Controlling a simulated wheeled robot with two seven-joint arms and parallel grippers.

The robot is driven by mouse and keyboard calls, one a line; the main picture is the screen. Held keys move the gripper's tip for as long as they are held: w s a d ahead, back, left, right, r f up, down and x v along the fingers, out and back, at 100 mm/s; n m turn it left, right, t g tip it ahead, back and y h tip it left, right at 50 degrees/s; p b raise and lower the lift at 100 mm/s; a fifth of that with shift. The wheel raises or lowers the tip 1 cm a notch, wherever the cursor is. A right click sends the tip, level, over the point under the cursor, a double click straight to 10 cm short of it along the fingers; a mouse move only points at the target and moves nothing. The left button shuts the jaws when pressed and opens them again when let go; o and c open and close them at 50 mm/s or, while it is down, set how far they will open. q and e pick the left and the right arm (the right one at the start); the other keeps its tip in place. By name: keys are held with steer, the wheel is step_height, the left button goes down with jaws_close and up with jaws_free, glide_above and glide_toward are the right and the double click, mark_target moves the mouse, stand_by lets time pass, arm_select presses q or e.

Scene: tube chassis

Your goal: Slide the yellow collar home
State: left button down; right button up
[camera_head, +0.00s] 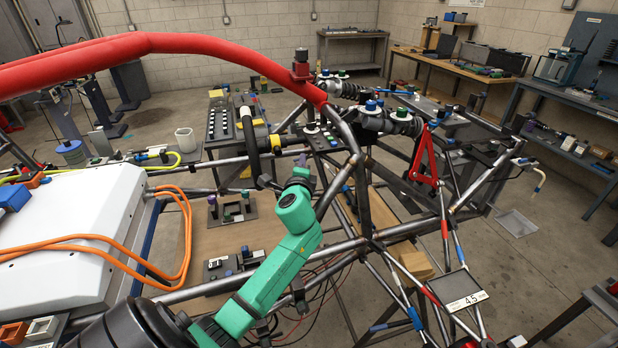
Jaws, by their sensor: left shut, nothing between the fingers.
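A yellow collar (276,142) sits around the steering shaft, just right of the black steering wheel (249,140). Its exact seating on the shaft is too small to tell. My left arm, green, reaches up from the bottom left. Its gripper (302,164) is at the far end of the arm, small and partly hidden by my green wrist. It is shut and empty, a little below and to the right of the collar, apart from it as far as I can see. My right gripper is not in view.
Grey chassis tubes (335,247) cross around my left arm, and a thick red tube (215,53) arches above. A white battery box (70,235) with orange cables lies at left. Workbenches line the back and right walls.

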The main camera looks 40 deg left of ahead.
arm_select(q)
steer(key=s+a+b+v, duration=0.1)
steer(key=v, duration=0.7)
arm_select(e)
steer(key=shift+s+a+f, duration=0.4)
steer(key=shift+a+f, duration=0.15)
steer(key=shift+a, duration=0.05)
arm_select(q)
steer(key=shift+w+r, duration=0.1)
steer(key=shift+w, duration=0.05)
